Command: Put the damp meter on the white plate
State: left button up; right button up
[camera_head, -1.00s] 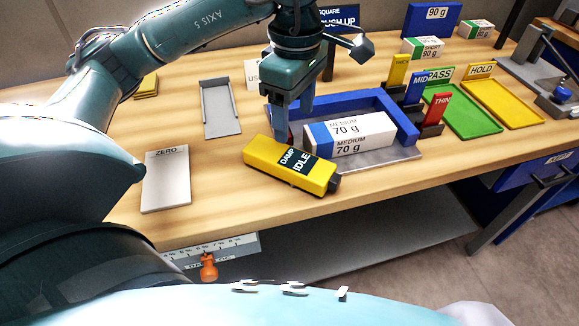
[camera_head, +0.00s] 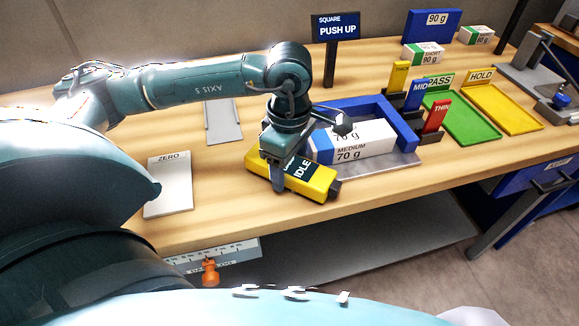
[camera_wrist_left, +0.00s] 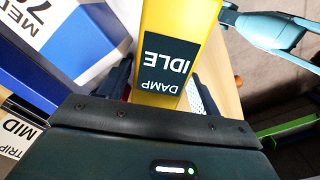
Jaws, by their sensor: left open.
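The damp meter (camera_head: 312,181) is a yellow block with a dark screen reading DAMP IDLE. It lies on the wooden table in front of the blue-walled tray. The white plate (camera_head: 168,188), marked ZERO, lies flat and empty to its left. My left gripper (camera_head: 277,180) is over the meter's left end and hides part of it. In the left wrist view the open fingers (camera_wrist_left: 163,92) stand on either side of the meter (camera_wrist_left: 178,35), around it. My right gripper does not show.
A MEDIUM 70 g ream (camera_head: 362,143) lies in the tray with blue walls (camera_head: 400,125), right behind the meter. THICK, MID and THIN blocks (camera_head: 433,116) stand to the right, beside green and yellow trays (camera_head: 463,122). Table between plate and meter is clear.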

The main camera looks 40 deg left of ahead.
pick_arm(q)
jog(key=shift+c, duration=0.2)
jog(key=c, duration=0.9)
jog(key=shift+r, duration=0.15)
notch_tip(320, 180, up, 18)
jog(key=shift+f+p, duration=0.1)
jog(key=shift+p, duration=0.65)
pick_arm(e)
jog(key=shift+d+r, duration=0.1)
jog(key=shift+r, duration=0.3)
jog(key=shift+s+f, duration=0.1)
